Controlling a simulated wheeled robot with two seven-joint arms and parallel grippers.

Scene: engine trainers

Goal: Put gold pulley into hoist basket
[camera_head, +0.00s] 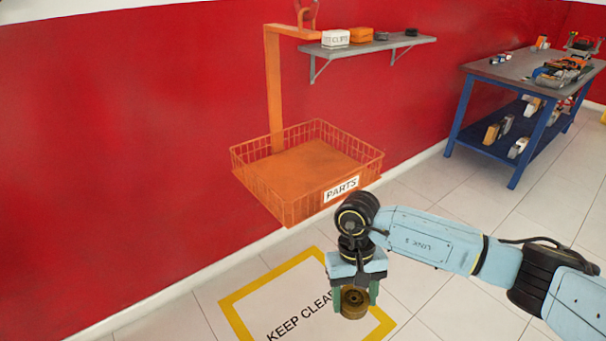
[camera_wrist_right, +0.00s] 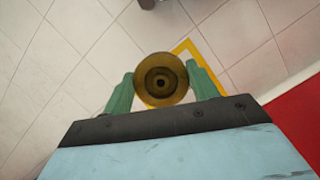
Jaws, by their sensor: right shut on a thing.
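The gold pulley (camera_head: 354,303) is held between the green fingers of my right gripper (camera_head: 355,292), which is shut on it. In the right wrist view the pulley (camera_wrist_right: 161,79) shows face-on between the two fingertips (camera_wrist_right: 161,85), with its centre hole visible. The hoist basket (camera_head: 308,170) is an orange wire basket with a PARTS label, hung on an orange arm by the red wall. It looks empty. In the head view my right gripper is in front of the basket, below and to the right of it, apart from it. My left gripper is not in view.
A yellow-bordered KEEP CLEAR floor mark (camera_head: 234,317) lies below my right gripper. A grey wall shelf (camera_head: 376,46) with small boxes is right of the hoist arm (camera_head: 273,85). A blue workbench (camera_head: 463,113) with parts stands at the right. The tiled floor between is clear.

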